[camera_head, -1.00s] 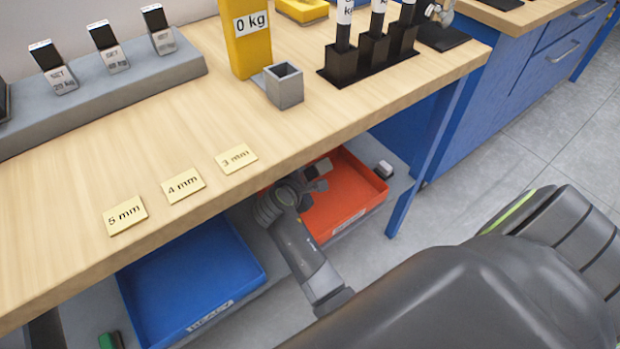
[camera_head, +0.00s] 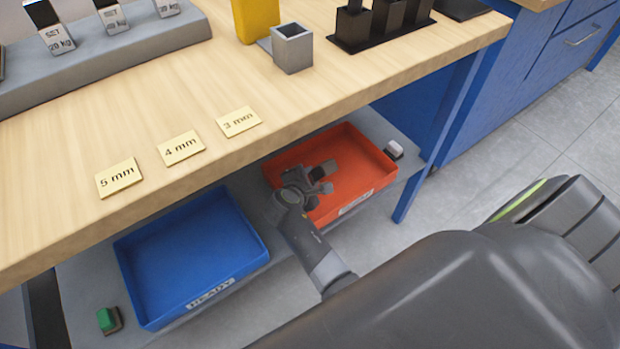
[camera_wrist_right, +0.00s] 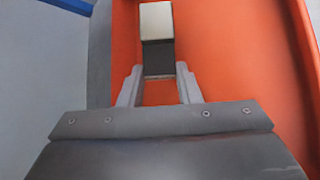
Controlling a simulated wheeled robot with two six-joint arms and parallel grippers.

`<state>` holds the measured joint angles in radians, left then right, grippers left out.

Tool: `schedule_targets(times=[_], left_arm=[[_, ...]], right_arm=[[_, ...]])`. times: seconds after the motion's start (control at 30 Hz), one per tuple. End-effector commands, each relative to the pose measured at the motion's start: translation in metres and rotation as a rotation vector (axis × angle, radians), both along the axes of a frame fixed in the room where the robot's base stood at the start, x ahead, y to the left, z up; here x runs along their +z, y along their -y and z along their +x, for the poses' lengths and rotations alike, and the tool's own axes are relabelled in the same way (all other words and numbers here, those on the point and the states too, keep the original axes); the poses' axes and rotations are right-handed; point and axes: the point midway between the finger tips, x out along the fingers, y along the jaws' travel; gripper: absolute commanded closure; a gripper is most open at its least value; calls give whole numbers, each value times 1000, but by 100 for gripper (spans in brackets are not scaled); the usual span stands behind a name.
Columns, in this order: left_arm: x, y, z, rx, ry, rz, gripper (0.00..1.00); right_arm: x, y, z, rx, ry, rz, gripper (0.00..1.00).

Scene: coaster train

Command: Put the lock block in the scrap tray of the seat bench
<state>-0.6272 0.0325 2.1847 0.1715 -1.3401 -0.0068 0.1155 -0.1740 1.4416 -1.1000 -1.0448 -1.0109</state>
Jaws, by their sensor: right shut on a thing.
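My right gripper (camera_head: 318,182) is over the orange-red tray (camera_head: 375,165), near its left side. Its label is too small to read. In the right wrist view the gripper (camera_wrist_right: 160,88) is shut on a small block (camera_wrist_right: 157,25), dark below and pale at its outer end, which I take for the lock block. The block shows against the orange tray (camera_wrist_right: 210,50). I cannot tell whether it touches the tray floor. My left gripper is not in view.
A blue tray (camera_head: 190,262) marked READY stands left on the same grey lower shelf. A green-topped block (camera_head: 107,319) and a pale-topped block (camera_head: 394,150) sit beside the trays. The wooden bench top (camera_head: 290,110) overhangs the shelf; its yellow thickness labels lie near the edge.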

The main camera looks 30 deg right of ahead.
Motion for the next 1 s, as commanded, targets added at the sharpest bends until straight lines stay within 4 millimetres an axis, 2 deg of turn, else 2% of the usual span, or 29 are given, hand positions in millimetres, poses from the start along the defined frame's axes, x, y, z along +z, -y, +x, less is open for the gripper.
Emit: schedule_targets(times=[0.53, 0.57, 0.7, 1.0], left_arm=[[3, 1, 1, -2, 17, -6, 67], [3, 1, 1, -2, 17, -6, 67], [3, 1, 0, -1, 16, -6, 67], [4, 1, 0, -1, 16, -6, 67]], right_arm=[[-12, 0, 0, 1, 0, 1, 97], [-13, 0, 0, 1, -1, 2, 67], [-14, 0, -1, 0, -3, 2, 49], [-14, -1, -2, -1, -5, 4, 48]])
